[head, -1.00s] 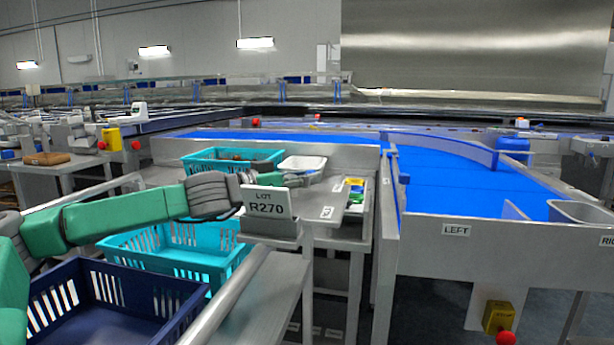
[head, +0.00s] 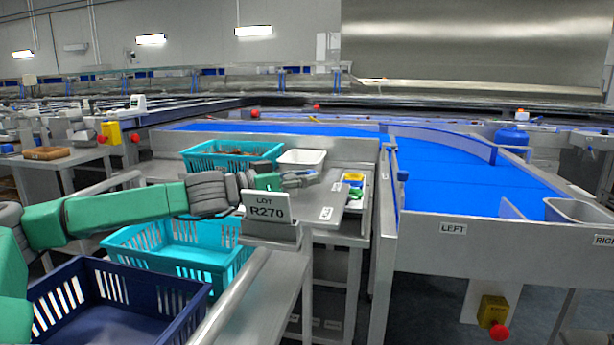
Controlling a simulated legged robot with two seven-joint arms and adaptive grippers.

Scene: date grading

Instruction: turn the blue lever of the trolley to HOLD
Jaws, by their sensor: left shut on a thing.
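My left arm reaches in from the left, and its gripper (head: 302,180) is beyond the LOT R270 sign, above the grey side table. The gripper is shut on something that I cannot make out. I cannot make out the trolley's blue lever or a HOLD mark. A metal frame at the lower left carries a turquoise crate (head: 128,241) and a dark blue crate (head: 85,262); I cannot tell whether it is the trolley. My right gripper is not in view.
The LOT R270 sign (head: 266,206) stands in front of my gripper. Behind it are a white tub (head: 301,157) and another turquoise crate (head: 200,161). A small tray with coloured items (head: 354,178) lies to the right. A blue conveyor (head: 455,185) fills the right side.

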